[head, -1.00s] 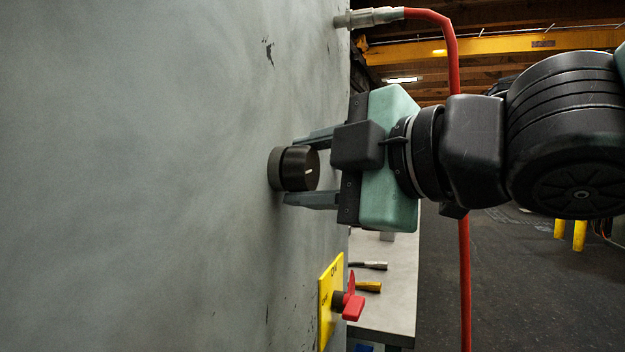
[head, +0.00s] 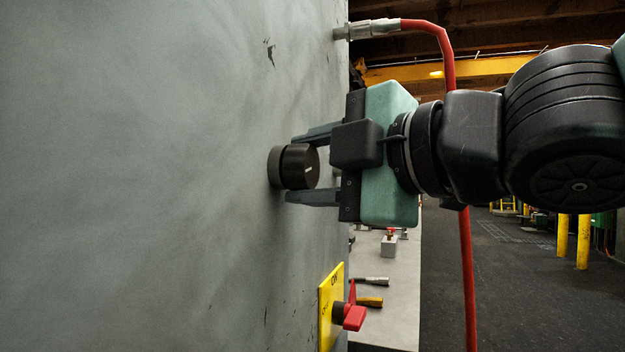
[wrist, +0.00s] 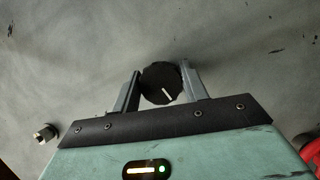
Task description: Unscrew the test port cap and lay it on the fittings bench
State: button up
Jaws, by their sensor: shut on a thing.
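The test port cap (head: 298,167) is a round black knob with a white line, mounted on the grey wall panel (head: 150,180). My gripper (head: 312,166) reaches it from the right, with one finger above and one below it in the head view. In the wrist view the cap (wrist: 161,84) sits between the fingers of my gripper (wrist: 160,88), which are shut on its sides. Its white line is tilted there. A grey bench (head: 398,290), which looks like the fittings bench, stands behind and below, partly hidden by the panel.
A red hose (head: 449,70) on a metal fitting (head: 367,30) hangs down behind my arm. A yellow plate (head: 329,310) with a red switch handle (head: 352,317) is below the cap. Tools with black (head: 371,281) and yellow (head: 369,302) handles and a small block (head: 389,246) lie on the bench.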

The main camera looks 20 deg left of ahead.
jog(key=shift+r+n+b, duration=0.15)
jog(key=shift+n+b, duration=0.15)
jog(key=shift+b, duration=0.45)
jog(key=shift+b, duration=0.6)
jog(key=shift+n+t+y+b, duration=0.45)
jog(key=shift+n+b, duration=0.55)
jog(key=shift+b, duration=0.7)
jog(key=shift+n+y+b, duration=0.35)
jog(key=shift+n+b, duration=0.45)
jog(key=shift+b, duration=0.95)
jog(key=shift+n+b, duration=0.3)
jog(key=shift+b, duration=0.2)
jog(key=o, duration=1.1)
jog(key=shift+d, duration=0.1)
